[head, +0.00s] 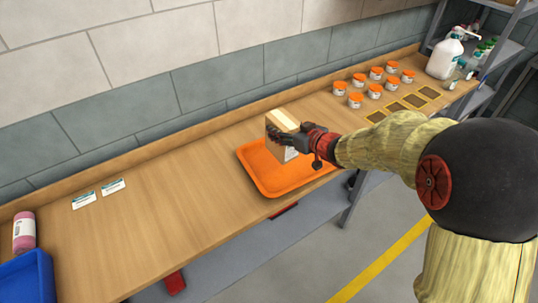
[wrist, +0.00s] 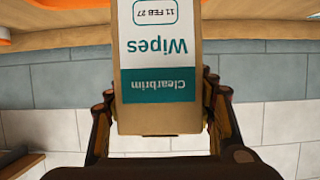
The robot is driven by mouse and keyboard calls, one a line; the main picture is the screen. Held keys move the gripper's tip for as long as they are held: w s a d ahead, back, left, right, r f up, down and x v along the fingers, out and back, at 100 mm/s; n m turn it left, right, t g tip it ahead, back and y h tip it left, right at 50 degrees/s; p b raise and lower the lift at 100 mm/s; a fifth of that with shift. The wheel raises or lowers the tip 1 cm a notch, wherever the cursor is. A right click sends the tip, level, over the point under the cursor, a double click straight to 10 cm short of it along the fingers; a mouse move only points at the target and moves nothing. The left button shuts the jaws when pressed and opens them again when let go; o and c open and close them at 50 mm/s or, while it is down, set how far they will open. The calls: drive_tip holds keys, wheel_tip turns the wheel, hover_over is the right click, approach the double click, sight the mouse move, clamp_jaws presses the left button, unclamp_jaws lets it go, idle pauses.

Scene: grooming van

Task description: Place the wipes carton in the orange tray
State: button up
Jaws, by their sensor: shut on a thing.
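The wipes carton (head: 280,124) is a tan box with a white and teal label. Its label reads "Clearbrim Wipes" upside down in the wrist view (wrist: 160,62). My gripper (head: 276,139) is shut on the carton, with fingers on both sides of it in the wrist view (wrist: 160,110). The orange tray (head: 263,178) lies on the wooden counter, and the carton is over it in the head view. My gripper hides part of the carton, and I cannot tell whether its base touches the tray. A strip of orange shows at the top of the wrist view.
Several orange-lidded jars (head: 376,73) and dark square pads (head: 402,106) are on the counter (head: 165,220) to the right. A white pump bottle (head: 444,58) stands beyond.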

drive_tip(key=s+a+f+b, duration=0.1)
drive_tip(key=a+f+b, duration=0.3)
drive_tip(key=f, duration=0.5)
drive_tip(key=shift+a, duration=0.55)
drive_tip(key=shift+f, duration=0.1)
drive_tip(key=o, duration=1.6)
drive_tip(key=shift+s, duration=0.1)
wheel_tip(320, 180, up, 5)
drive_tip(key=p, duration=0.4)
hover_over(288, 161)
drive_tip(key=s, duration=0.5)
drive_tip(key=shift+s+a+f, duration=0.1)
drive_tip(key=shift+a, duration=0.2)
